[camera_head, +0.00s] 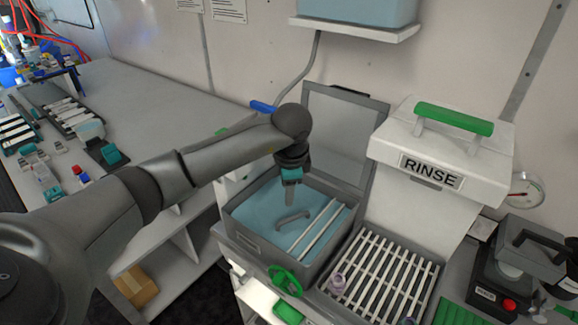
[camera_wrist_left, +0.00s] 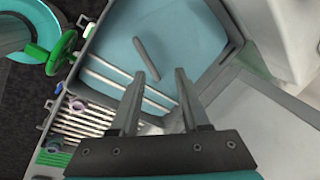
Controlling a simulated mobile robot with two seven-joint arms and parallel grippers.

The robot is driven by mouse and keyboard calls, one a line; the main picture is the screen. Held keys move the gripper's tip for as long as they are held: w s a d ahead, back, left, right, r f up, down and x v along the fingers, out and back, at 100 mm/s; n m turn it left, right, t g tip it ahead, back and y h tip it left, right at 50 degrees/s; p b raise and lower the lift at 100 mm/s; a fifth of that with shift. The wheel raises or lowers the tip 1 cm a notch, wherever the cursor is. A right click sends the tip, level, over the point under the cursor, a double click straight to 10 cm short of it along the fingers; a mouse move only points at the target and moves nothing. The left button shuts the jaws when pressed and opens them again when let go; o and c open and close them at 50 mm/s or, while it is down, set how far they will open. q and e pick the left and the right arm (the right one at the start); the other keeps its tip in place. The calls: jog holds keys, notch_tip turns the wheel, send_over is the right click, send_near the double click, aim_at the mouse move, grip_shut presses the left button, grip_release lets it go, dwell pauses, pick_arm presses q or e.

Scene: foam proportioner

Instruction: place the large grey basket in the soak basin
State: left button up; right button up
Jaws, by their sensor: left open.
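The soak basin (camera_head: 240,238) is a grey open tank with blue liquid, in the middle of the head view; its rim also shows in the left wrist view (camera_wrist_left: 98,33). A grey curved bar (camera_head: 292,217) shows at the liquid, looking like a handle; it also appears in the left wrist view (camera_wrist_left: 147,59). I cannot tell whether it belongs to the large grey basket, whose body is not clearly visible. My left gripper (camera_head: 295,200) is open and empty above the basin, pointing down; its two fingers also show in the left wrist view (camera_wrist_left: 156,92), apart from the bar.
Two pale rods (camera_head: 320,229) cross the basin's right part. The raised grey lid (camera_head: 335,137) stands behind. A slatted rack (camera_head: 385,275) and the white RINSE unit (camera_head: 425,175) are to the right. A green wheel (camera_head: 285,280) sits in front.

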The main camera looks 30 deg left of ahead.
pick_arm(q)
jog(key=v, duration=1.2)
jog(key=shift+b, duration=0.4)
jog(key=shift+w+r, duration=0.1)
